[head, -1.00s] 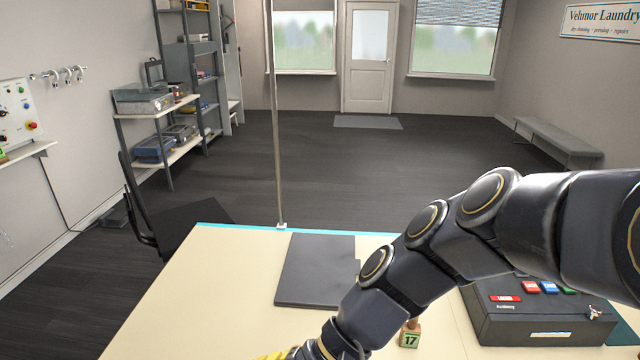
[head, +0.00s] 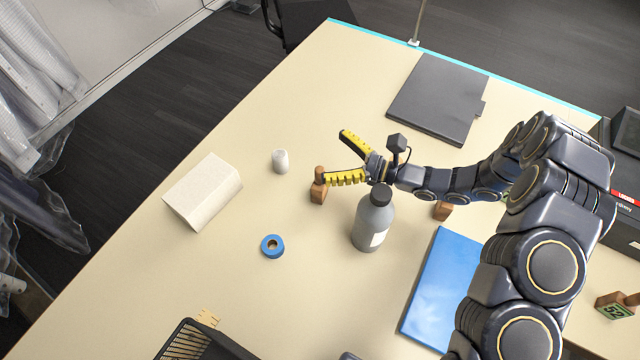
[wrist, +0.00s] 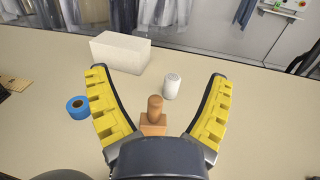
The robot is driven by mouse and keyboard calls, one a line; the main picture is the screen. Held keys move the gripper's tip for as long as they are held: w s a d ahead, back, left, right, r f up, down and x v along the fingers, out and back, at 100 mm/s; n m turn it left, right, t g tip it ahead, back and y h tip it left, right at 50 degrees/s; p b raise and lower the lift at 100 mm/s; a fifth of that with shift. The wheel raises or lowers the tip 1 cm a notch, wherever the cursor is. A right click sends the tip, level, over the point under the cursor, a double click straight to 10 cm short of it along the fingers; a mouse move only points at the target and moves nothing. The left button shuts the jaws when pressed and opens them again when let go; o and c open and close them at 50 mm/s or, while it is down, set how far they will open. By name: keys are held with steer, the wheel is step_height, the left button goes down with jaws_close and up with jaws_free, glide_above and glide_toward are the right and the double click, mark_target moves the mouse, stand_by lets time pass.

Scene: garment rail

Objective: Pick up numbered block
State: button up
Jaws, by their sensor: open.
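A small wooden block with a knob handle (head: 318,194) stands on the table; no number shows on its visible faces. It also appears in the wrist view (wrist: 154,115), between my fingers. My gripper (head: 338,157) is open and empty, with yellow ridged fingers; in the head view its lower finger passes close by the knob. Contact cannot be told. A second wooden block (head: 442,212) is partly hidden by my arm. A third block (head: 612,308) at the right edge bears a green label reading 52.
A grey bottle (head: 372,225) stands close by my gripper. A white cylinder (head: 280,161), blue tape roll (head: 272,246) and pale box (head: 203,192) are left of it. A blue folder (head: 440,285), dark flat pad (head: 437,98) and black basket (head: 195,345) also lie on the table (head: 300,310).

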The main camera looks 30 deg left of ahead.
mark_target(320, 185)
step_height(320, 185, down, 8)
steer(key=shift+r, duration=0.1)
step_height(320, 185, down, 4)
steer(key=shift+r, duration=0.15)
steer(key=shift+s+a+f, duration=0.1)
steer(key=shift+a+f, duration=0.05)
steer(key=shift+a, duration=0.35)
steer(key=shift+s+a+f, duration=0.1)
steer(key=shift+a, duration=0.9)
steer(key=c, duration=1.2)
